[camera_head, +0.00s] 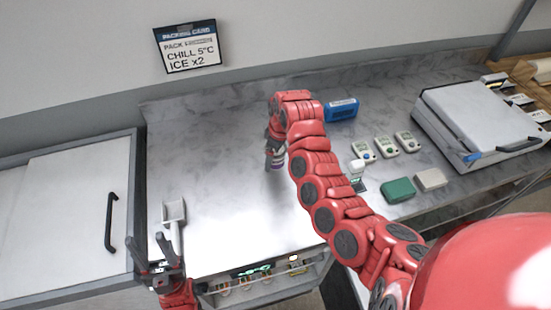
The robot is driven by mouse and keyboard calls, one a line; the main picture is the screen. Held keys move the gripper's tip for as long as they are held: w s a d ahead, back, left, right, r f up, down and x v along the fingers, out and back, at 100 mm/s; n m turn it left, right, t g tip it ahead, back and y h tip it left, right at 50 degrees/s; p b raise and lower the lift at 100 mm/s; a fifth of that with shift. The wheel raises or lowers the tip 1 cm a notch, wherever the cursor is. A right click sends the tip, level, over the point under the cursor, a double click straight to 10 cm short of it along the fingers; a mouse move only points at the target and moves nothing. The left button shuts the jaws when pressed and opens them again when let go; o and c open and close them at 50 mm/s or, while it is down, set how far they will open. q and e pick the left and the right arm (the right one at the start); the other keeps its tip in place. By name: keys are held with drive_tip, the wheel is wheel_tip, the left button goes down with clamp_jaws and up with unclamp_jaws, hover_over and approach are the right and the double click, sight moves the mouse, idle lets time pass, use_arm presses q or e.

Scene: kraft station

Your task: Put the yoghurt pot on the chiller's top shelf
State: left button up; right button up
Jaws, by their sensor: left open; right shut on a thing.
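My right gripper (274,165) is shut on a small pot with a purple band (278,166), apparently the yoghurt pot. It is over the middle of the marble counter, and my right arm and fingers hide part of the pot. I cannot tell whether the pot touches the counter. My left gripper (155,266) is open and empty at the counter's front left, close to the scoop's handle. A white-fronted cabinet (65,215) with a black handle stands at the left, perhaps the chiller. Its front looks shut and no shelf shows.
A white scoop (174,211) lies on the counter (215,150) at the left. A blue pack (341,110), several small devices (385,148), a green block (398,190) and a large grey case (480,120) stand at the right. The counter's left middle is clear.

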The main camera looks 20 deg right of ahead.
sight(275, 161)
drive_tip(key=shift+w+d, duration=0.25)
drive_tip(key=shift+w, duration=0.1)
drive_tip(key=shift+f+p, duration=0.45)
drive_tip(key=shift+p, duration=0.2)
wheel_tip(275, 161, down, 2)
drive_tip(key=shift+p, duration=0.6)
drive_tip(key=shift+f, duration=0.3)
drive_tip(key=shift+f, duration=0.1)
drive_tip(key=shift+f, duration=0.15)
drive_tip(key=o, duration=1.2)
